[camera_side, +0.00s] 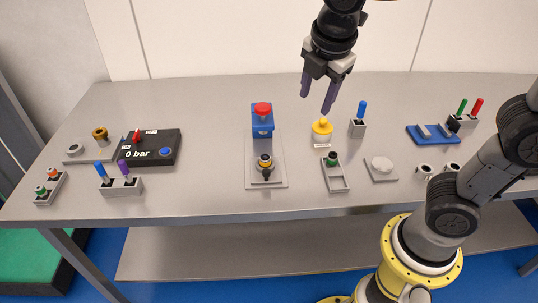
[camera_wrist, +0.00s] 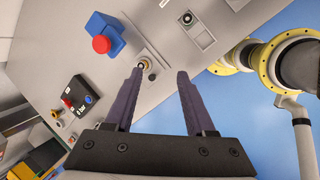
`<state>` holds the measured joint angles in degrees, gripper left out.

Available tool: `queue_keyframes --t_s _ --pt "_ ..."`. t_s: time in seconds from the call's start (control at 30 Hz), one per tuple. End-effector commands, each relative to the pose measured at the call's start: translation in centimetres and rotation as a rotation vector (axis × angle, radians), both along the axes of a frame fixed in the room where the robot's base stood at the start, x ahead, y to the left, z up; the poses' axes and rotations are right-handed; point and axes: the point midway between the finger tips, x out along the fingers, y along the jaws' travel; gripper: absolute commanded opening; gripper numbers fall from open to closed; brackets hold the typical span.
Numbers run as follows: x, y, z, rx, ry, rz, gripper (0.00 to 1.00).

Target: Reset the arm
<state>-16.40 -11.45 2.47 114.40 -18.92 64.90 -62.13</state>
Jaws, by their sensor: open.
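My gripper (camera_side: 319,95) hangs in the air above the back middle of the grey table, fingers pointing down. Its two purple fingers are apart with nothing between them. No held object shows in either view. The yellow knob (camera_side: 322,127) stands on the table below and close to the fingertips in the side view, but apart from them.
A blue block with a red button (camera_side: 262,122) stands left of my gripper. A black pressure panel (camera_side: 150,147) and slotted holders (camera_side: 121,187) lie further left. A blue peg in a holder (camera_side: 358,122) and a blue tray (camera_side: 432,134) stand to the right. The table's back strip is clear.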

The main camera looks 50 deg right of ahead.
Motion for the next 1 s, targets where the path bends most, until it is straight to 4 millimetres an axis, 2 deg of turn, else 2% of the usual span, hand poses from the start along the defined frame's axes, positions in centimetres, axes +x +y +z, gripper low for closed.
queue_keyframes --t_s 0.03,0.1,0.2,0.4,0.5,0.6,0.7,1.0 --pt "-1.7 -1.2 0.5 0.047 -0.047 -0.090 0.55" --pt "-3.9 -2.4 0.8 0.119 -0.106 -0.227 0.55" --pt "-7.0 -3.4 0.6 0.233 -0.191 -0.433 0.55" --pt "-12.2 -3.5 -1.6 0.498 -0.335 -0.888 0.55" --pt "-13.3 -2.8 -2.9 0.608 -0.355 -1.072 0.55" --pt "-13.6 -2.2 -4.0 0.675 -0.344 -1.209 0.55" --pt "-13.4 -2.0 -4.1 0.718 -0.349 -1.296 0.55" --pt "-13.3 -2.0 -4.0 0.737 -0.355 -1.344 0.55"
